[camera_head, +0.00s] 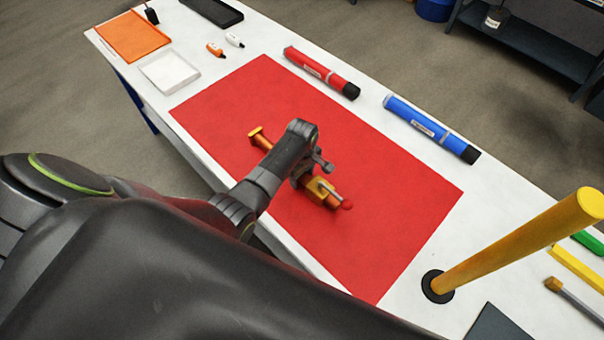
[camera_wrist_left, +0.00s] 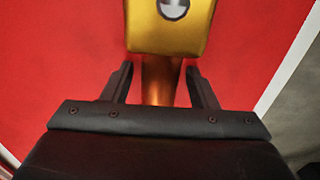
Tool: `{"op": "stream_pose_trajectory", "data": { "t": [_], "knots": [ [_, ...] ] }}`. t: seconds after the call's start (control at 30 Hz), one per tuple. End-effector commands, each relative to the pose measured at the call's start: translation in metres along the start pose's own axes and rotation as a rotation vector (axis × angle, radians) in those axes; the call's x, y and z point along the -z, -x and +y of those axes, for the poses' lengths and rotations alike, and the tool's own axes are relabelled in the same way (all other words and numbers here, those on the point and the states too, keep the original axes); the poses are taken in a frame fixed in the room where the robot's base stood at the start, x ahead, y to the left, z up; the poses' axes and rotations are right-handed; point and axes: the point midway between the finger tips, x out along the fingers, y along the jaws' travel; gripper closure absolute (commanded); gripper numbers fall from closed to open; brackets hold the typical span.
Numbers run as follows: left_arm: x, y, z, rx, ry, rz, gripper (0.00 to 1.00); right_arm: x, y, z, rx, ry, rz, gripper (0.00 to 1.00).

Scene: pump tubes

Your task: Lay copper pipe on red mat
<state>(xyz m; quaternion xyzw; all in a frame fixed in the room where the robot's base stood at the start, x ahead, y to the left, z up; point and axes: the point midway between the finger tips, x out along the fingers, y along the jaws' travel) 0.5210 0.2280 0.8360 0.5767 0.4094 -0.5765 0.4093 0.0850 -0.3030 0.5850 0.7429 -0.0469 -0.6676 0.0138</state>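The copper pipe (camera_head: 266,142) has a flared end at the upper left, a brass valve body (camera_head: 319,189) and a red tip at the lower right. It is over the middle of the red mat (camera_head: 370,165); I cannot tell for certain whether it touches the mat. My left gripper (camera_head: 300,175) is at the pipe's middle and hides part of it. In the left wrist view, the fingers (camera_wrist_left: 160,80) stand on both sides of the pipe (camera_wrist_left: 160,92), with red showing in narrow gaps. The brass body (camera_wrist_left: 168,30) is just beyond the fingertips. My right gripper is out of view.
A red tube (camera_head: 322,73) and a blue tube (camera_head: 430,128) lie behind the mat. A yellow post (camera_head: 515,243) stands upright at the right. A white tray (camera_head: 169,72), an orange tray (camera_head: 133,37) and small bottles are at the far left. The mat around the pipe is clear.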

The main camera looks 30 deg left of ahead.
Motion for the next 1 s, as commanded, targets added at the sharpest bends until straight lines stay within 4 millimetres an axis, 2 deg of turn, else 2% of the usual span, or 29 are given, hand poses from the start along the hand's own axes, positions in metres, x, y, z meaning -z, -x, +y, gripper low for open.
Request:
{"op": "stream_pose_trajectory", "data": {
  "t": [0.27,0.43,1.0],
  "knots": [
    [0.000,0.001,0.000,0.000,0.000,0.000,0.47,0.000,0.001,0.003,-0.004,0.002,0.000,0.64],
    [0.000,0.012,0.001,-0.002,0.000,0.001,0.47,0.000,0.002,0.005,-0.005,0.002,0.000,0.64],
    [0.001,0.106,0.001,-0.003,0.000,0.001,0.47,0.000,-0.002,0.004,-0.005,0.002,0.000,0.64]
  ]
}}
